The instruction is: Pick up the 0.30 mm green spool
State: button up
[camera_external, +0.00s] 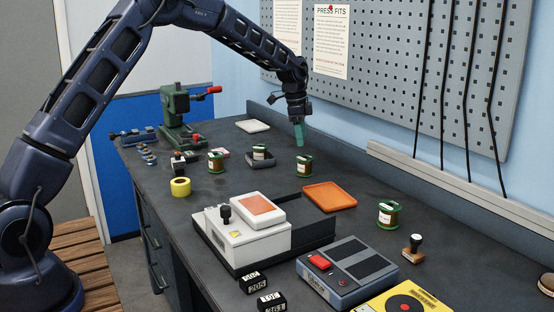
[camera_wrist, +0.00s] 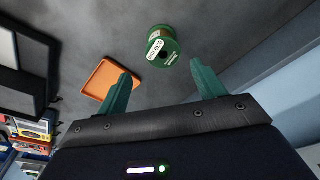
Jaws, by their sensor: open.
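A green spool (camera_wrist: 165,46) with a white label stands on the dark bench in the wrist view, beyond and between my fingertips. Its label print is tilted and too small for me to read surely. It appears to be the spool (camera_external: 304,165) just below my gripper in the outside view. My gripper (camera_external: 299,134) has teal fingers and hangs above the bench. In the wrist view my gripper (camera_wrist: 164,78) is open, with nothing between its fingers. Other similar green spools stand at the left (camera_external: 216,162), middle back (camera_external: 262,152) and right (camera_external: 388,213).
An orange tray (camera_external: 330,196) lies near the spool and shows in the wrist view (camera_wrist: 103,82). A white device (camera_external: 247,236) with a black base stands in front. A green press (camera_external: 180,130) stands at the far left. The wall and pegboard (camera_external: 400,75) run along the back.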

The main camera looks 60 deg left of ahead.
aim_at(304, 157)
jog(key=shift+w+d+f, duration=0.1)
jog(key=shift+w+f, duration=0.15)
jog(key=shift+f, duration=1.55)
jog(key=shift+w+d+f, duration=0.15)
jog(key=shift+w+f, duration=0.1)
jog(key=shift+f, duration=1.6)
jog(key=shift+w+d+f, duration=0.1)
jog(key=shift+w+f, duration=0.15)
jog(key=shift+f, duration=1.55)
jog(key=shift+r, duration=0.1)
jog(key=c, duration=1.2)
